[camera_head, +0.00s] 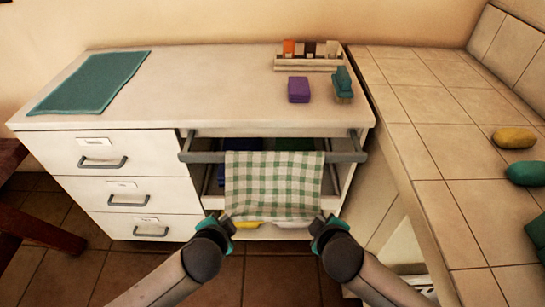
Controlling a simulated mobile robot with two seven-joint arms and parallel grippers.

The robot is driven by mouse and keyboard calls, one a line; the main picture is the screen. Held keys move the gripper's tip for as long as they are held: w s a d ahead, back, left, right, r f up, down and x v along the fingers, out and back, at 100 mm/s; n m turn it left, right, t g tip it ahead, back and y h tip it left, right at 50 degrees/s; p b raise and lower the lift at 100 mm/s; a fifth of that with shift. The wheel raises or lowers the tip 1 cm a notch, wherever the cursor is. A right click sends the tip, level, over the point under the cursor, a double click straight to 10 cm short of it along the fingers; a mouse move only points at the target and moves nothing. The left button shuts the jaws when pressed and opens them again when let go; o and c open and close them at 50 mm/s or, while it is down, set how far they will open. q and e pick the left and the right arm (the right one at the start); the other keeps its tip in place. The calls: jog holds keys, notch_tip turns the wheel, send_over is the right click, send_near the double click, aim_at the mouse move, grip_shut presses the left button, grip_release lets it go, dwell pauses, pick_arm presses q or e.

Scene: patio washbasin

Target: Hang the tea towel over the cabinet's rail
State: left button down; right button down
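The green-and-white checked tea towel (273,183) hangs over the grey rail (343,156) on the front of the white cabinet (130,140). It drapes down the front, and its top edge lies at the rail. My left gripper (224,219) is at the towel's lower left corner, and my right gripper (323,219) is at its lower right corner. Both have teal parts close to the cloth. Their fingertips are too small and covered to tell whether they are open or shut, or whether they hold the corners.
An open compartment behind the rail holds blue and green items, partly hidden by the towel. On the cabinet top are a teal mat (90,83), a purple block (298,90), a teal brush (343,84) and a wooden caddy (307,63). A tiled counter (440,150) stands right.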

pick_arm(q)
jog(key=shift+a, duration=0.35)
pick_arm(e)
jog(key=shift+d, duration=0.3)
pick_arm(q)
jog(key=c, duration=0.8)
grip_release()
jog(key=shift+d, duration=0.3)
pick_arm(e)
jog(key=c, duration=0.8)
grip_release()
jog(key=shift+a, duration=0.25)
